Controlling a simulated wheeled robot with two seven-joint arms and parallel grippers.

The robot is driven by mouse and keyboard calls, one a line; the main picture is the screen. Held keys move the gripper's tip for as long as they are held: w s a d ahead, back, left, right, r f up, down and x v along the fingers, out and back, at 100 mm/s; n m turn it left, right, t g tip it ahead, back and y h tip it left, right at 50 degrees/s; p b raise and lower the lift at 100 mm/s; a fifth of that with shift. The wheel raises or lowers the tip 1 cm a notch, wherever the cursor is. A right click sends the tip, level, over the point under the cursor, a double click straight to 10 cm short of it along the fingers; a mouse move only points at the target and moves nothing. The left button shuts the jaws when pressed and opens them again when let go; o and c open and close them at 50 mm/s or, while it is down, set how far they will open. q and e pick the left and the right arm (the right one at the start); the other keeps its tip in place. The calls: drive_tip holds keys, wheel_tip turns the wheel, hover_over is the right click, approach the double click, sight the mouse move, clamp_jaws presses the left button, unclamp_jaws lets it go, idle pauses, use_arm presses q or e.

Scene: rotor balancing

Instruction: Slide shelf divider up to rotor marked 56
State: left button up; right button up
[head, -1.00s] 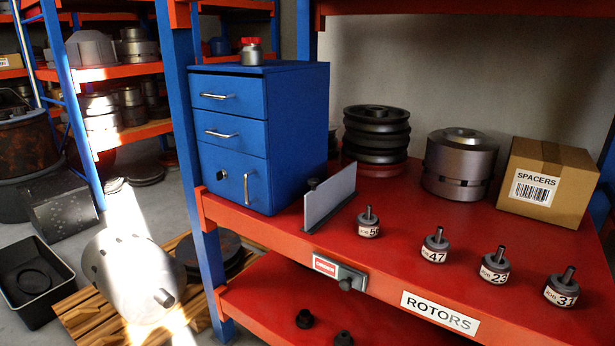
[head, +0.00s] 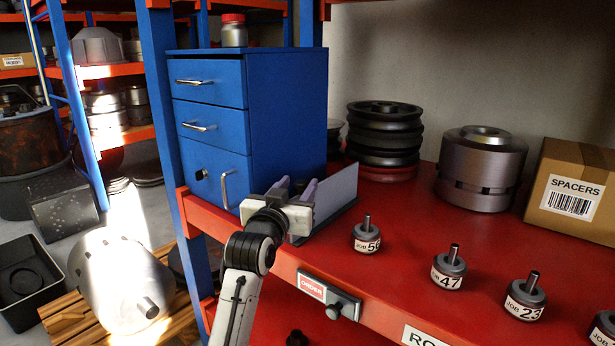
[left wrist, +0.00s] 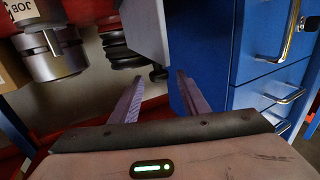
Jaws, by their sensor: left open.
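The shelf divider (head: 337,194) is an upright grey plate on a dark base, standing on the red shelf to the right of the blue drawer cabinet. The rotor marked 56 (head: 366,238) stands to its right with clear shelf between them. My left gripper (head: 299,188) is open at the divider's near-left side and hides part of it. In the left wrist view its two purple fingers (left wrist: 160,98) are spread with nothing visible between their tips. The divider (left wrist: 146,28) shows just beyond them; whether they touch it I cannot tell. My right gripper is not in view.
The blue drawer cabinet (head: 285,115) stands close on the left of my gripper. Rotors marked 47 (head: 449,270) and 23 (head: 525,300) stand to the right. Black stacked discs (head: 384,135), a steel drum (head: 481,170) and a SPACERS box (head: 575,190) stand behind.

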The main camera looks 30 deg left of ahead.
use_arm(q)
drive_tip(key=x, duration=0.6)
drive_tip(key=shift+w, duration=0.35)
drive_tip(key=shift+a, duration=0.1)
clamp_jaws()
